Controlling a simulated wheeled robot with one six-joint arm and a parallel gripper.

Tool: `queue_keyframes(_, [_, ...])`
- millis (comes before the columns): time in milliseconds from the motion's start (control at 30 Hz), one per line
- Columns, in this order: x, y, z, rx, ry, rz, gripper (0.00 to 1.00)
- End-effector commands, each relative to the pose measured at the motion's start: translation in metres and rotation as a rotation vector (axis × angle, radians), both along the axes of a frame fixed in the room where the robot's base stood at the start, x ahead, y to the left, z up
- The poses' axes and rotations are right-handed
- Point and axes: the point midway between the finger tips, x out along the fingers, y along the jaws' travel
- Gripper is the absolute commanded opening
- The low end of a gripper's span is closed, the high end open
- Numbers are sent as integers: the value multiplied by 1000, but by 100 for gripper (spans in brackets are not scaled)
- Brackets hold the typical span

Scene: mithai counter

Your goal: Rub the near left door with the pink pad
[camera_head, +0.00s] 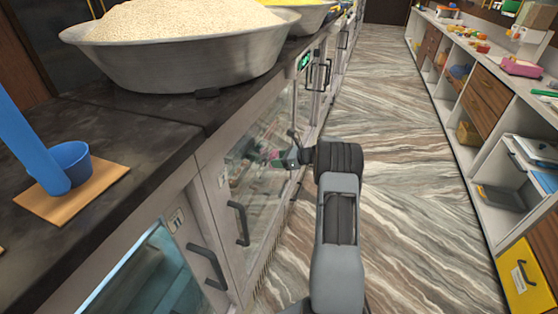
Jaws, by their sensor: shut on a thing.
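My gripper (284,160) is at the glass front of the left-hand counter, its tip pointing left at a glass door (236,178). It is shut on a small pink thing, seemingly the pink pad (275,154), which is mostly hidden and very small here. The pad is at or close to the glass; I cannot tell if it touches. This door has a dark handle (238,222) low on its left side. A nearer door (165,270) with bluish glass and its own dark handle (207,267) shows at the bottom left. Both look shut.
A large metal bowl of pale grains (180,60) stands on the dark countertop (130,135). A blue cup (70,165) sits on a tan board (105,190) near the counter edge. The striped floor (410,190) is clear. White shelving (470,150) lines the right.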

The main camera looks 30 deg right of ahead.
Motion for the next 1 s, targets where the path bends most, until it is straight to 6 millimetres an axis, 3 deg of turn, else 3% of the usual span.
queue_keyframes(600, [-41, -37, 0, -1, 1, 0, 33])
queue_keyframes(1000, [-44, -40, 0, -1, 1, 0, 33])
